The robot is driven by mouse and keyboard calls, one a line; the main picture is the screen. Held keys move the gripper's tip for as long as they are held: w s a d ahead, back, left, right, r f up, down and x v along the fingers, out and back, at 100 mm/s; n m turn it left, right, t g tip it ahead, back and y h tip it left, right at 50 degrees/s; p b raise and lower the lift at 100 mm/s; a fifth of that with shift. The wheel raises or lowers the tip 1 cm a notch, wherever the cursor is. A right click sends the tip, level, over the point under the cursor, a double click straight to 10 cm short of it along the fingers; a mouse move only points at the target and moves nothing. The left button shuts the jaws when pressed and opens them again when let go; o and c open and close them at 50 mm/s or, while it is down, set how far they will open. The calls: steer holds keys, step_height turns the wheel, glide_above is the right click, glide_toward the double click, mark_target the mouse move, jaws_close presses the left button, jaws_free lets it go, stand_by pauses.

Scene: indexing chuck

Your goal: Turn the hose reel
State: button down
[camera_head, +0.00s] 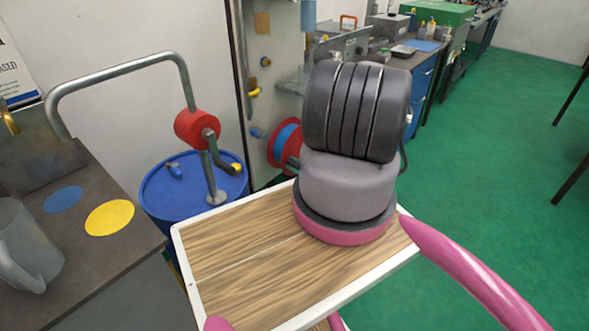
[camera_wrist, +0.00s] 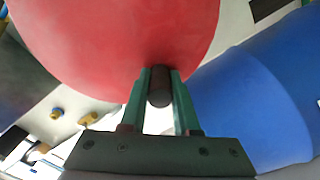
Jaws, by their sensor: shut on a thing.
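The hose reel (camera_head: 287,143) has red flanges and a blue wound middle. In the head view it is partly hidden behind my arm, low beside the grey panel. In the wrist view a large red disc (camera_wrist: 110,45), which looks like the reel's flange, fills the upper left. My gripper (camera_wrist: 160,88) has two green fingers shut on a short dark cylindrical handle (camera_wrist: 159,88) at the disc's lower edge. My gripper's fingers are hidden in the head view.
A dark bench (camera_head: 100,265) is at left. Green floor (camera_head: 500,110) at right is open.

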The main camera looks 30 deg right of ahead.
mark_target(291, 146)
steer(key=r+m, duration=0.1)
steer(key=m, duration=0.1)
steer(key=r+m, duration=0.2)
steer(key=shift+d+r+m, duration=0.2)
steer(key=shift+m, duration=0.1)
steer(key=shift+w+d+r+m, duration=0.1)
steer(key=shift+d+r+m, duration=0.25)
steer(key=shift+r+m, duration=0.6)
steer(key=shift+w+d+r+m, duration=0.1)
steer(key=shift+d+r+m, duration=0.15)
steer(key=shift+m, duration=0.4)
steer(key=shift+w+d+r+m, duration=0.1)
steer(key=shift+d+r+m, duration=0.15)
steer(key=shift+m, duration=0.35)
steer(key=c, duration=0.6)
jaws_free()
steer(key=shift+c, duration=0.2)
steer(key=v, duration=1)
steer(key=shift+s, duration=0.4)
steer(key=shift+d, duration=0.1)
